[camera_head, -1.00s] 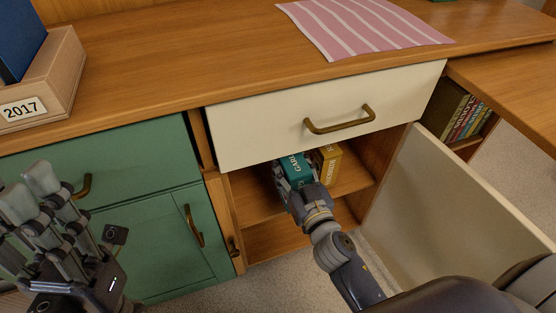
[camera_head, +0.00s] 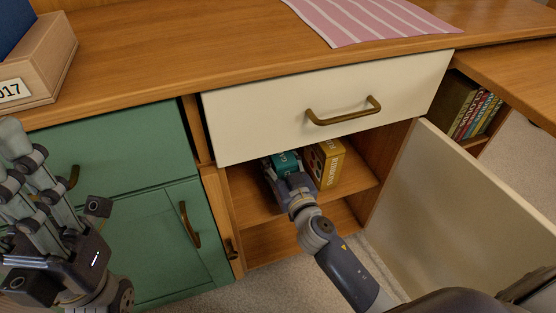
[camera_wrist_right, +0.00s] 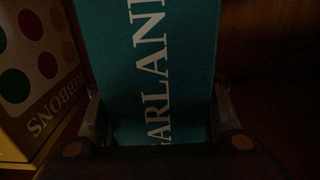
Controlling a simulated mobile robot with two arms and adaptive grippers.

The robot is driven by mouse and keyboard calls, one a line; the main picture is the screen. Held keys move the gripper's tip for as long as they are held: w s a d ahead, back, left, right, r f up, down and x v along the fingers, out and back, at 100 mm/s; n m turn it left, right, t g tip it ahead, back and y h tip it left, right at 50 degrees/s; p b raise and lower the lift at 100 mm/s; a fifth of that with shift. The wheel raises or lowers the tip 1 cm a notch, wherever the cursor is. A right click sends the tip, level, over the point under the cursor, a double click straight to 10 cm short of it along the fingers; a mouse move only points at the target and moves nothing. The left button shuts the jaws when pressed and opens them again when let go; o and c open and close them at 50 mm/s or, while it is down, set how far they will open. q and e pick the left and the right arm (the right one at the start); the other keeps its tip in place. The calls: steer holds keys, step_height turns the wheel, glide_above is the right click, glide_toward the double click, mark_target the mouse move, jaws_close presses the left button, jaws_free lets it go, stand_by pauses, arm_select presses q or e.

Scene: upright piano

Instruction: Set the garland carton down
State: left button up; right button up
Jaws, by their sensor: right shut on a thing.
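The teal garland carton (camera_head: 286,162) is inside the open cupboard, on or just above its upper shelf (camera_head: 254,202); I cannot tell whether it touches. My right gripper (camera_head: 283,176) reaches in and is shut on it. In the right wrist view the carton (camera_wrist_right: 160,60) shows its lettering between the two fingers (camera_wrist_right: 160,115). A yellow ribbons carton (camera_head: 328,163) stands on the shelf beside it, to the right in the head view; it also shows in the right wrist view (camera_wrist_right: 38,70). My left gripper (camera_head: 30,175) hangs empty in front of the green cabinet, fingers apart.
A cream drawer front (camera_head: 330,105) with a brass handle closes the space above. The cream cupboard door (camera_head: 450,200) stands open at right. Books (camera_head: 475,110) stand in a niche beyond it. A wooden box (camera_head: 35,80) and striped cloth (camera_head: 370,18) lie on the top.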

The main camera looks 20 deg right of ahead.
steer(key=shift+r, duration=0.1)
steer(key=o, duration=1.3)
steer(key=shift+f, duration=0.25)
steer(key=shift+r, duration=0.2)
steer(key=s, duration=1.2)
steer(key=shift+d, duration=0.2)
